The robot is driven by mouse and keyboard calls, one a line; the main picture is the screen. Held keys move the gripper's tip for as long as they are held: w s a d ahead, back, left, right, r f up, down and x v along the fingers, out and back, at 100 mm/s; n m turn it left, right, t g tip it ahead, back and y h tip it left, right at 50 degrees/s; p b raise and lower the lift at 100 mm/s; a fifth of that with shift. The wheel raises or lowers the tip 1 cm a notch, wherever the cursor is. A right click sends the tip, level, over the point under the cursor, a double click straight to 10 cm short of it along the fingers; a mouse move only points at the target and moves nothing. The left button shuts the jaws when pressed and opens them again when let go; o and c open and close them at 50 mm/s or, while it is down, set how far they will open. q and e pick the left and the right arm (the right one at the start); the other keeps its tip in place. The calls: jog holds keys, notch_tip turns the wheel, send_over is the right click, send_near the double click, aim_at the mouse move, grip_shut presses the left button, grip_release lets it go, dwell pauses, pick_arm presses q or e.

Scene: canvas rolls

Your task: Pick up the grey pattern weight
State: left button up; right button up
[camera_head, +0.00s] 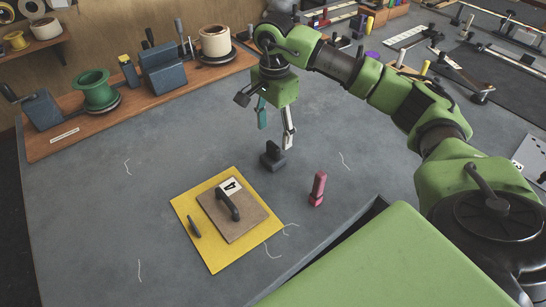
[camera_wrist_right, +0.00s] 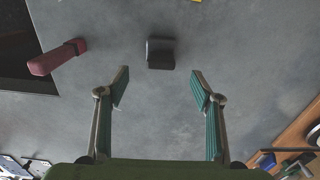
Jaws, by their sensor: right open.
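The grey pattern weight (camera_head: 272,156) is a small dark grey block with an upright part, standing on the grey table. In the wrist view the weight (camera_wrist_right: 160,53) lies just beyond the fingertips, roughly centred between them and apart from both. My right gripper (camera_head: 276,131) is open and empty, pointing down just above and close to the weight. In the wrist view its two teal-padded fingers (camera_wrist_right: 160,87) are spread wide. My left gripper is not in view.
A yellow mat (camera_head: 215,258) with a brown board (camera_head: 246,222) and dark handle lies in front. A wooden shelf (camera_head: 60,147) with spools is at the back left. The table left of the weight is clear apart from thread scraps.

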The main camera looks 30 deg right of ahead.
aim_at(274, 144)
notch_tip(274, 144, down, 5)
jog(key=shift+r+p, duration=0.2)
jog(key=shift+p, duration=0.2)
notch_tip(274, 144, down, 5)
jog(key=shift+a+r+p, duration=0.1)
jog(key=shift+p, duration=1.15)
jog(key=shift+f, duration=0.25)
grip_shut()
jog(key=shift+w+r, duration=0.1)
jog(key=shift+w, duration=0.05)
